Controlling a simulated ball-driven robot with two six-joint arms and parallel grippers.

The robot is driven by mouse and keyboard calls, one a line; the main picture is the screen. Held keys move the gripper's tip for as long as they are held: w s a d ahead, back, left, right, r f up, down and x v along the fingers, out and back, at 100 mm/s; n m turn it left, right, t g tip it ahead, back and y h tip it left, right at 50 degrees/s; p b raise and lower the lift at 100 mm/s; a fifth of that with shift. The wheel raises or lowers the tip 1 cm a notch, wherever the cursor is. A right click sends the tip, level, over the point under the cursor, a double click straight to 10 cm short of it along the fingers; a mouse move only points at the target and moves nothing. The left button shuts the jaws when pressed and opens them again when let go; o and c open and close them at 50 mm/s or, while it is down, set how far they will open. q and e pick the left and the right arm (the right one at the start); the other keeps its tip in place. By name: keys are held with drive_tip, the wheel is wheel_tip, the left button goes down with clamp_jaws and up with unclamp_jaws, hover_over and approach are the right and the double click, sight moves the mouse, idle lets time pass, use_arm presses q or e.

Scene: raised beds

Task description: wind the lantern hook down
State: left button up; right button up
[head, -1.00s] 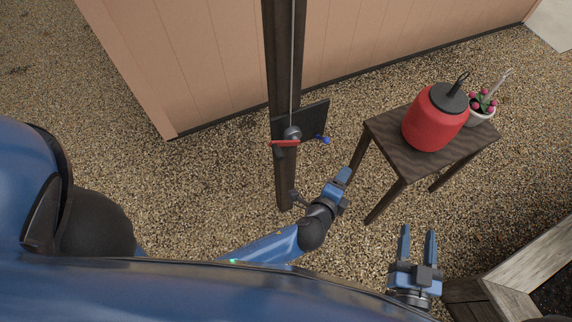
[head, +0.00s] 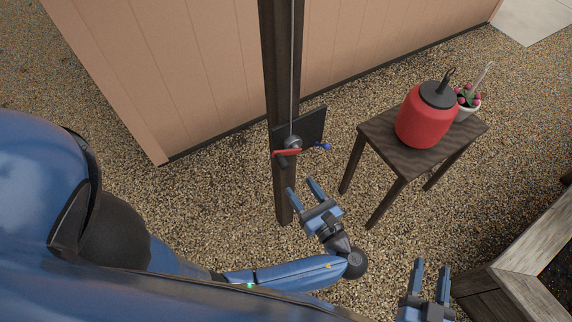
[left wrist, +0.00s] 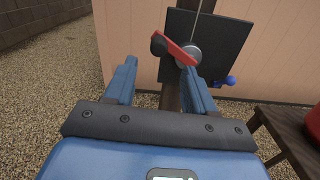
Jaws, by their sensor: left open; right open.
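The winch on the dark post (head: 283,85) has a black back plate (head: 312,127), a round grey hub (head: 292,143) and a red crank arm (head: 287,153) with a dark knob. A blue lever (head: 324,146) sticks out at its right. A thin cable runs up the post from the hub. The hook itself is not clearly in view. My left gripper (head: 303,189) is open and empty, below the crank and apart from it. In the left wrist view the red crank arm (left wrist: 180,52) shows ahead, between and beyond the fingers. My right gripper (head: 432,270) is open and empty at the lower right.
A wooden raised bed (head: 515,260) stands at the lower right. A tan wall (head: 170,70) lies behind the post.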

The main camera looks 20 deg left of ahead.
sight(286, 168)
use_arm(q)
drive_tip(key=x, duration=0.9)
drive_tip(key=shift+s+a, duration=0.1)
drive_tip(key=shift+a, duration=0.05)
clamp_jaws()
